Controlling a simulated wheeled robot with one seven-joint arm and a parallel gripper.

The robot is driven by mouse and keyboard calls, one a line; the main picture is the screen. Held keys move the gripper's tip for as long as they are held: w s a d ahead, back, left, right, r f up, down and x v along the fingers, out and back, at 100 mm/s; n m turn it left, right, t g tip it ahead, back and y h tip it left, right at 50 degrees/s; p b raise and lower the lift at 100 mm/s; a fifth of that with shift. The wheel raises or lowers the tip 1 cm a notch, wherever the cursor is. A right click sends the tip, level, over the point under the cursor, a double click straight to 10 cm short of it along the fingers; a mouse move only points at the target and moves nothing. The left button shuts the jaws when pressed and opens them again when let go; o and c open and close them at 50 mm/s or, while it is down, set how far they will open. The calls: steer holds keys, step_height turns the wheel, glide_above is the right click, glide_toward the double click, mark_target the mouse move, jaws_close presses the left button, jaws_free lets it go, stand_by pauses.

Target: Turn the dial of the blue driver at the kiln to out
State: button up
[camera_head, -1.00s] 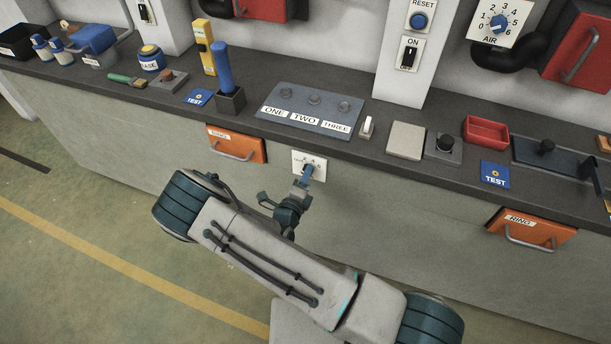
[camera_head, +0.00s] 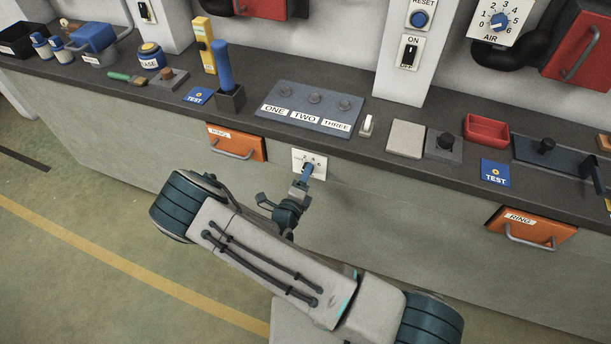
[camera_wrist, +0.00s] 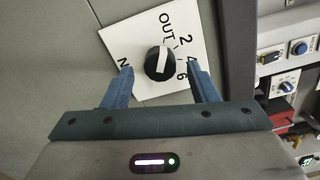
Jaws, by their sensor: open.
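A white dial plate (camera_head: 316,158) is set in the bench front, below the THREE label. In the wrist view the plate (camera_wrist: 130,45) carries OUT, 2, 4, 6 and a partly hidden word ending in N. My gripper (camera_head: 306,173) is at the plate. In the wrist view my gripper's (camera_wrist: 161,70) blue fingers stand open on either side of the knob, with gaps showing. No separate driver is certain; a tall blue handle (camera_head: 224,65) stands in a black holder.
Orange RING drawers (camera_head: 236,143) and (camera_head: 530,228) with handles jut from the bench front on both sides. The dark bench top (camera_head: 365,150) above holds a ONE-TWO-THREE panel (camera_head: 312,104), a red tray (camera_head: 486,130) and switches. The floor at left (camera_head: 60,250) is clear.

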steer(key=b+v, duration=0.1)
steer(key=v, duration=1.2)
steer(key=shift+b, duration=0.3)
steer(key=s+d+r+m+g+h, duration=0.2)
steer(key=d+r+m+g, duration=0.65)
steer(key=m, duration=0.45)
steer(key=s+d+r+m+g+h, duration=0.25)
steer(key=d+r+m+g, duration=0.55)
steer(key=m, duration=0.6)
steer(key=s+d+r+m+t+y, duration=0.1)
steer(key=s+r+m+y, duration=0.2)
steer(key=m, duration=0.7)
steer(key=s+d+r+m+t+y, duration=0.1)
steer(key=s+d+r+m+y, duration=0.1)
steer(key=s+r+m+y, duration=0.2)
step_height(320, 180, up, 5)
steer(key=m+y, duration=0.3)
steer(key=m, duration=0.3)
steer(key=shift+s+d+y, duration=0.2)
steer(key=shift+d+y, duration=0.15)
